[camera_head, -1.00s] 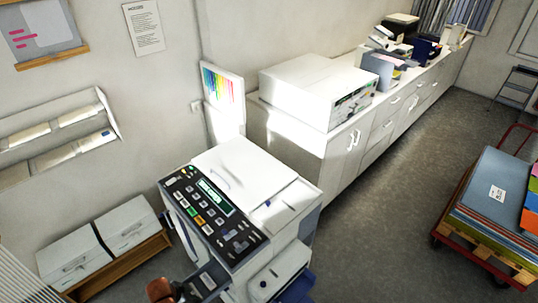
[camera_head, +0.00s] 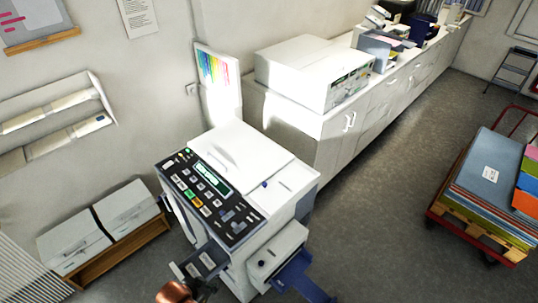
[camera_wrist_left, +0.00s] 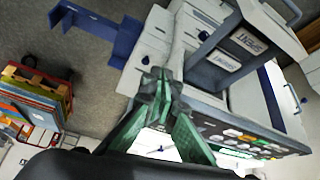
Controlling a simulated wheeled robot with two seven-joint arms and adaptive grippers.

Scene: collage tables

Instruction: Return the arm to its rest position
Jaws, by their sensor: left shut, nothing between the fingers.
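My left arm shows as a copper-coloured part at the bottom edge of the head view, with the dark left gripper (camera_head: 204,290) beside it, mostly cut off. In the left wrist view the green fingers of the left gripper (camera_wrist_left: 158,84) are together with nothing between them. The gripper is close to the front of the white copier (camera_head: 240,160), beside a small grey tray (camera_head: 205,262) on it. My right gripper is in neither view.
A long white cabinet (camera_head: 345,140) runs along the wall. A red cart (camera_head: 470,225) with stacked boards stands at the right. Two white boxes (camera_head: 100,225) sit at left. The grey floor between cabinet and cart is clear.

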